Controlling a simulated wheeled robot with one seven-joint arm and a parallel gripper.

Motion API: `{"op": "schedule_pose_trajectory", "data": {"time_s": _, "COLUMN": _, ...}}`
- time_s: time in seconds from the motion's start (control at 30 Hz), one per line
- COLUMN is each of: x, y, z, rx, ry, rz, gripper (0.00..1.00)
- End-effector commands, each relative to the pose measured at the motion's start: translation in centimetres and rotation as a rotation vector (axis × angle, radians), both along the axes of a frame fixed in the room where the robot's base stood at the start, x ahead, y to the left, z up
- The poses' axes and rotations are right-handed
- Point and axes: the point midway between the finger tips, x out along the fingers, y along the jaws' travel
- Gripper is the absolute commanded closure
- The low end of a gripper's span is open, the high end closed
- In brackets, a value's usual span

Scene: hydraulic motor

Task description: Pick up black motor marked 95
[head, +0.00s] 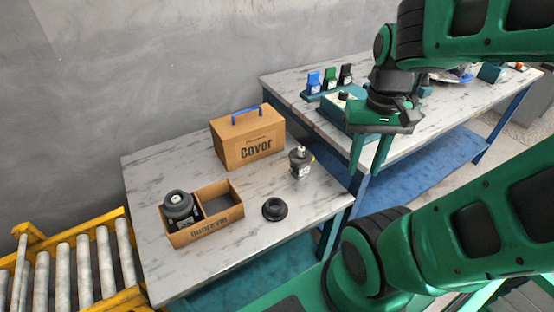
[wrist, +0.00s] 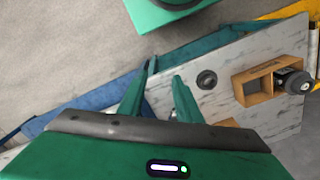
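A black motor (head: 181,209) with a small white label stands in the left compartment of an open cardboard box (head: 207,229). It also shows in the wrist view (wrist: 293,81). A second dark grey motor (head: 300,162) with a label and a pale shaft stands upright on the near table, right of the carton. The numbers on both labels are too small to read, so I cannot tell which is marked 95. My gripper (head: 366,168) is open and empty, above and to the right of the near table, apart from both motors. Its two fingers also show in the wrist view (wrist: 164,72).
A black flanged ring (head: 274,209) lies on the near table (head: 255,255). A closed "Cover" carton (head: 247,140) with a blue handle stands at the back. A yellow roller conveyor (head: 75,268) is at left. A second table (head: 300,85) holds several small items and a green case.

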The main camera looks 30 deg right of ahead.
Motion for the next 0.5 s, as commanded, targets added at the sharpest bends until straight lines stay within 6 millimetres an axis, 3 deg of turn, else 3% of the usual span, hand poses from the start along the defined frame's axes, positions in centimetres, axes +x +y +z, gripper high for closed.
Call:
{"op": "schedule_pose_trajectory", "data": {"time_s": 0.3, "x": -0.02, "y": -0.01, "z": 0.00, "rx": 0.000, "ry": 0.000, "rz": -0.001, "gripper": 0.69}}
{"op": "schedule_pose_trajectory", "data": {"time_s": 0.47, "x": -0.70, "y": -0.21, "z": 0.56, "rx": -0.009, "ry": -0.011, "rz": -0.017, "gripper": 0.31}}
{"op": "schedule_pose_trajectory", "data": {"time_s": 0.5, "x": -0.20, "y": -0.40, "z": 0.60, "rx": -0.015, "ry": -0.008, "rz": -0.032, "gripper": 0.29}}
